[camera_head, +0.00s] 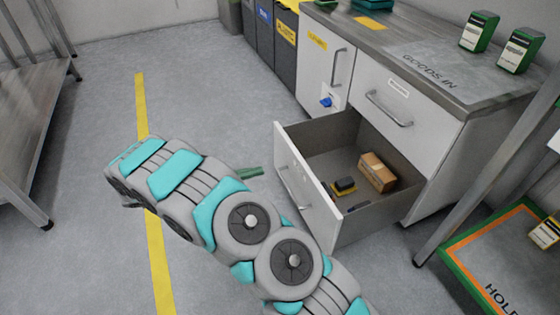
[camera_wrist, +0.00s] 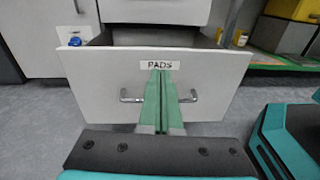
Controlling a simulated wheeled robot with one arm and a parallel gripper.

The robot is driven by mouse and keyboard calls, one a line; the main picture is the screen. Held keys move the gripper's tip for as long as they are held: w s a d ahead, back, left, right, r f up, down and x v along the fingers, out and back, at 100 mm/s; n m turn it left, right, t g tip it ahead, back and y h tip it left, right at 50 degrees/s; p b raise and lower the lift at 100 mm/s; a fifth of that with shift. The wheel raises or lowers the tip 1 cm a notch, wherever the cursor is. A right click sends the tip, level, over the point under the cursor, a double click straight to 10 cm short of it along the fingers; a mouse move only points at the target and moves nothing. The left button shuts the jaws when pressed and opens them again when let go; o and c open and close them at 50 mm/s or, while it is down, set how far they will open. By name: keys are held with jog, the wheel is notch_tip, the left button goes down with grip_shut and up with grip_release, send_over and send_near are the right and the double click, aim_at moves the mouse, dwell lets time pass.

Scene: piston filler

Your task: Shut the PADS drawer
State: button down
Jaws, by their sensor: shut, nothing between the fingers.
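The PADS drawer (camera_head: 306,190) is pulled well out of the lower part of the grey-white cabinet. Its front, with a PADS label (camera_wrist: 160,66) and a bar handle (camera_wrist: 130,97), faces me in the wrist view (camera_wrist: 95,85). Inside lie a brown box (camera_head: 377,172) and a black and yellow item (camera_head: 343,187). My gripper (camera_wrist: 160,72) is shut and empty, its green fingers pointing at the drawer front and overlapping the handle's middle. In the head view the green fingers (camera_head: 251,172) are just left of the front; I cannot tell whether they touch.
An upper drawer (camera_head: 385,95) above is shut. A blue knob (camera_head: 326,102) is on the door at left. Dark bins (camera_head: 262,35) stand beyond. The floor left of the drawer is clear.

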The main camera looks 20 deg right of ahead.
aim_at(296, 159)
jog(key=shift+n+t+h, duration=0.3)
jog(key=shift+n+t, duration=0.3)
jog(key=d, duration=0.3)
jog(key=w+d+f+b, duration=0.1)
jog(key=d, duration=0.3)
jog(key=w+d+f, duration=0.1)
jog(key=d, duration=0.3)
jog(key=shift+w+d, duration=0.1)
jog(key=shift+d, duration=0.15)
jog(key=w+d+b, duration=0.1)
jog(key=d, duration=3.1)
jog(key=shift+w, duration=0.2)
jog(key=shift+d+r, duration=0.1)
